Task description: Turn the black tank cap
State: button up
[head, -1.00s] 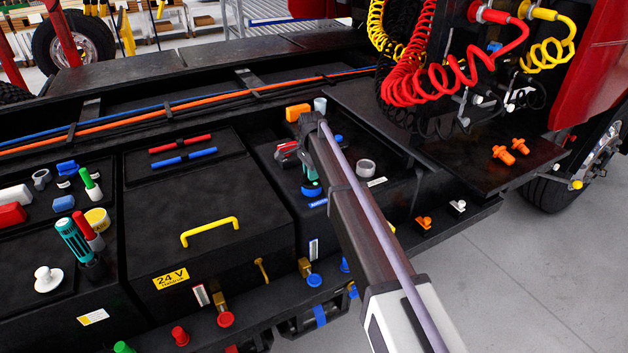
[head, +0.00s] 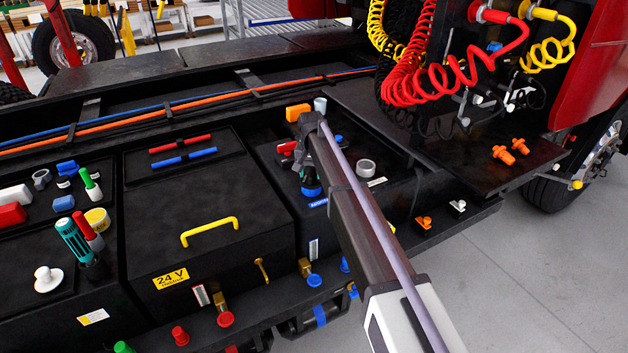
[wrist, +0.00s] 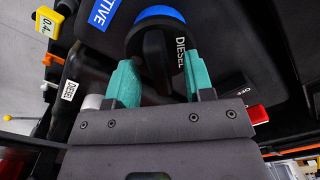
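The black cap (wrist: 155,45) with a blue edge and the word DIESEL shows in the wrist view at top centre. A narrow dark grip bar stands out from it toward the camera. My gripper (wrist: 158,64) has its two teal fingers on either side of this bar, with a visible gap on each side. The fingers look open. In the head view my gripper (head: 309,170) is at the end of the arm, over the right black box. The cap's blue edge (head: 311,191) shows below it; my gripper and arm hide most of the rest.
A blue label (head: 318,202) is beside the cap. An orange block (head: 297,112), a grey ring (head: 365,168) and a red part (head: 287,148) are close around my gripper. A red switch (wrist: 258,115) lies near the right finger. A yellow handle (head: 210,231) stands to the left.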

aim_at(311, 172)
notch_tip(311, 172, up, 11)
jog(key=p, duration=1)
jog(key=shift+p, duration=0.4)
jog(key=shift+f, duration=0.1)
jog(key=s+d+f+b, duration=0.3)
jog(key=s+d, duration=0.5)
jog(key=s, duration=0.4)
jog(key=s+d+f+n+b, duration=0.1)
jog(key=s+d+f+b, duration=0.2)
jog(key=s+d, duration=0.5)
jog(key=s+d+f+b, duration=0.4)
jog(key=s+d, duration=0.4)
jog(key=s, duration=0.9)
jog(key=shift+s+n, duration=0.3)
jog(key=shift+s, duration=0.05)
